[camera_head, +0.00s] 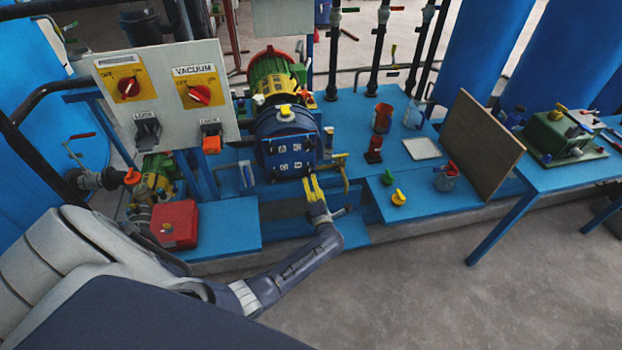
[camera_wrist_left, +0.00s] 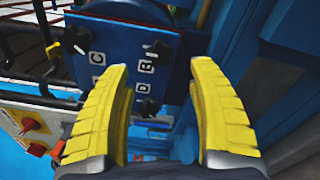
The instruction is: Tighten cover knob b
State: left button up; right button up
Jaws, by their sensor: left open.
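The blue cover plate (camera_head: 287,157) closes the front of the autoclave vessel (camera_head: 284,122), with small knobs and white letter labels on it. In the left wrist view the plate (camera_wrist_left: 120,38) shows labels C, B and D. A small dark knob (camera_wrist_left: 157,47) with a light edge is beside label B; I take it as knob b. Another knob (camera_wrist_left: 150,107) is near label D. My left gripper (camera_head: 314,188) has yellow fingers and is just below the plate's lower right. In the wrist view this gripper (camera_wrist_left: 158,75) is open and empty, its fingers framing the B and D side. Contact is not visible.
A control panel (camera_head: 165,95) with red switches stands left of the vessel. A red box (camera_head: 174,224) sits on the blue bench at left. The floor in front is clear.

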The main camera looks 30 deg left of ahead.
pick_arm(q)
jog(key=shift+v, duration=2.35)
